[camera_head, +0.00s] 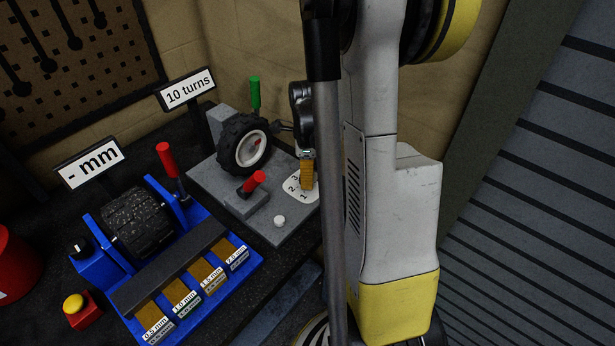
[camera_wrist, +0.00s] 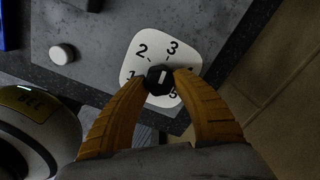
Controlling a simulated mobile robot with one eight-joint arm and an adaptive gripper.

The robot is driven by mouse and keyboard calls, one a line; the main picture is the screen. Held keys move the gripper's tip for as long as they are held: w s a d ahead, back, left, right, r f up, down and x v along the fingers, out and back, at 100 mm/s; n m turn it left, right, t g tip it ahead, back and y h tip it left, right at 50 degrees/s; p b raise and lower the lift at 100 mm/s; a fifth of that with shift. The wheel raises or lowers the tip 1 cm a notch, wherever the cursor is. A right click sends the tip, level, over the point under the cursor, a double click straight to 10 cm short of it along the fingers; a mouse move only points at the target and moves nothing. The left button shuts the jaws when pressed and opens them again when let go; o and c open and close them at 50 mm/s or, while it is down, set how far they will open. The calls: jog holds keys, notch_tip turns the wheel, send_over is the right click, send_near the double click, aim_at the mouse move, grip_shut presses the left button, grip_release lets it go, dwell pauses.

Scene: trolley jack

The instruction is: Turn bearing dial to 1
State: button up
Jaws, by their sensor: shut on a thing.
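The bearing dial is a small black knob (camera_wrist: 159,79) with a white mark, set on a white plate (camera_wrist: 138,56) numbered 1, 2, 3 and further, partly covered. The mark stands nearly upright in the wrist view, roughly toward the 2–3 side; its exact number is hard to tell. My gripper (camera_wrist: 160,82) has its two orange fingers closed on the knob from both sides. The fingers partly cover the 1 and the lower numbers. In the head view my gripper (camera_head: 307,180) points down onto the plate (camera_head: 293,189), and the knob is hidden.
A grey base (camera_head: 270,226) carries a black wheel (camera_head: 243,144), a red lever (camera_head: 252,183) and a white button (camera_head: 279,221). A green handle (camera_head: 255,93) stands behind. A blue fixture (camera_head: 221,268) with a red lever lies at left, beside a yellow button (camera_head: 74,303).

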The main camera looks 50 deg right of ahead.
jog(key=n, duration=0.6)
jog(key=shift+f+b, duration=0.1)
jog(key=shift+b, duration=0.3)
jog(key=n, duration=0.5)
jog(key=shift+w+n, duration=0.15)
jog(key=shift+n, duration=0.15)
jog(key=n, duration=0.5)
jog(key=shift+w+b, duration=0.1)
jog(key=shift+b, duration=0.3)
jog(key=n, duration=0.6)
jog(key=shift+a, duration=0.1)
jog(key=o, duration=1.2)
jog(key=shift+w, duration=0.1)
